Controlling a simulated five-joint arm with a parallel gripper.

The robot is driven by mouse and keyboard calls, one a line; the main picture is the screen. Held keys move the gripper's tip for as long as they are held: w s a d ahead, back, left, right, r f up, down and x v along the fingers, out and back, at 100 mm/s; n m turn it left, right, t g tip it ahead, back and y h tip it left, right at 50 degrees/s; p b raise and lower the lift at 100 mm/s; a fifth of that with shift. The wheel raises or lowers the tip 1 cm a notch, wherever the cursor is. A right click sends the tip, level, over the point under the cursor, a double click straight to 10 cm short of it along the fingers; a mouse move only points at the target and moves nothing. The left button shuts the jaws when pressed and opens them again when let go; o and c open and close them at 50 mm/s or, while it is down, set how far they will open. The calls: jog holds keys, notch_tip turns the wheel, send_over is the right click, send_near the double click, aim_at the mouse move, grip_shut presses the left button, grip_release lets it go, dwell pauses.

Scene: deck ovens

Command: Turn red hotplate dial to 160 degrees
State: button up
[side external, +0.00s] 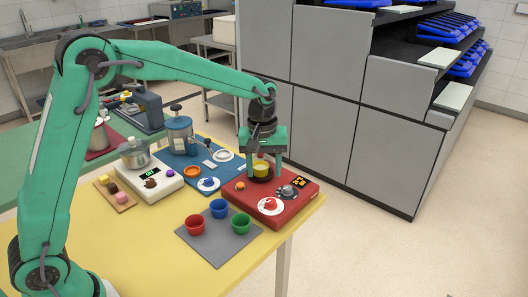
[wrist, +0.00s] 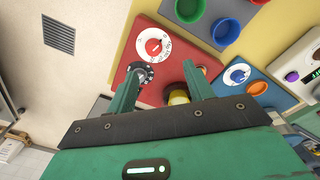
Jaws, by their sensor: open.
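The red hotplate (side external: 236,204) sits at the table's right edge. Its dial is a red knob on a white disc (side external: 271,206), near the front corner; it also shows in the wrist view (wrist: 153,46), beyond my fingertips. The disc's marks are too small to read. My gripper (side external: 262,172) points down over the hotplate's rear part, behind the red dial and apart from it. In the wrist view its two fingers (wrist: 163,70) are spread open. A yellow object (wrist: 178,97) shows between them; whether they touch it I cannot tell. The hotplate's display (side external: 300,182) shows orange digits I cannot read.
A dark grey dial (side external: 288,191) and an orange button (side external: 240,186) share the hotplate's top. A grey mat (side external: 217,254) with red, blue and green cups lies in front. A blue unit with a blue dial (side external: 208,184) stands behind left. Grey cabinets (side external: 320,110) rise behind.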

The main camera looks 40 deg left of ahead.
aim_at(271, 200)
jog(key=shift+w+d+f+n, duration=0.25)
jog(key=shift+w+f, duration=0.25)
jog(key=shift+f, duration=0.25)
jog(key=shift+w+d+f+n, duration=0.2)
jog(key=shift+w+f, duration=0.25)
jog(key=shift+f, duration=0.3)
jog(key=shift+f, duration=0.1)
jog(key=shift+f, duration=3.8)
jog(key=c, duration=1)
jog(key=shift+o, duration=0.2)
